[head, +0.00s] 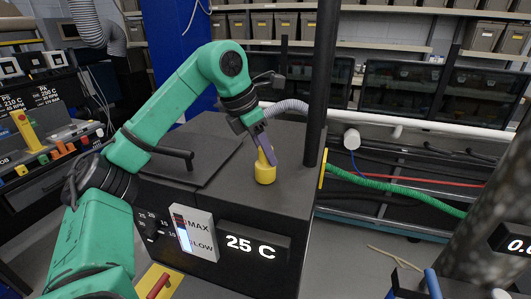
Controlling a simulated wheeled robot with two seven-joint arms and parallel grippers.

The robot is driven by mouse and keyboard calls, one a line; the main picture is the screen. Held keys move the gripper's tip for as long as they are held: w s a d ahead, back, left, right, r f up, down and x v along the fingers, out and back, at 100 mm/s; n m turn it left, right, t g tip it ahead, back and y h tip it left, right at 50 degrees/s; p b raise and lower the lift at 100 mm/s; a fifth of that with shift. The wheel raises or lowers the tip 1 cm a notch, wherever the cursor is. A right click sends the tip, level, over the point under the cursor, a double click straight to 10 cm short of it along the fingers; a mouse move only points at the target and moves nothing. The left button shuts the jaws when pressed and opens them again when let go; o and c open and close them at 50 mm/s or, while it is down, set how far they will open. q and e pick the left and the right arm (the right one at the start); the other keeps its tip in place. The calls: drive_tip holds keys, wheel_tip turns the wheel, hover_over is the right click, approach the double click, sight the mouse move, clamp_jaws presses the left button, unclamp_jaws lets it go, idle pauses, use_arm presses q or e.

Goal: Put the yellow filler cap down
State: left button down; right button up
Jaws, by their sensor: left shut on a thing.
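The yellow filler cap (265,173) is a short cylinder with a narrower grip on top. It is upright at the right part of the black machine's top (285,186). My left gripper (266,150), with purple fingers, reaches down from the upper left and is shut on the cap's grip. I cannot tell whether the cap's underside touches the surface or is slightly above it. My right gripper is not in view.
A dark hinged lid (195,160) with a handle covers the left of the machine top. A black post (321,90) rises just right of the cap, and a grey hose (287,106) lies behind. A display (252,244) reads 25 C on the front.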

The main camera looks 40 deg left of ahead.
use_arm(q)
drive_tip(key=shift+w+f, duration=0.1)
drive_tip(key=shift+f, duration=0.05)
drive_tip(key=shift+c, duration=2.4)
unclamp_jaws()
drive_tip(key=shift+w, duration=0.15)
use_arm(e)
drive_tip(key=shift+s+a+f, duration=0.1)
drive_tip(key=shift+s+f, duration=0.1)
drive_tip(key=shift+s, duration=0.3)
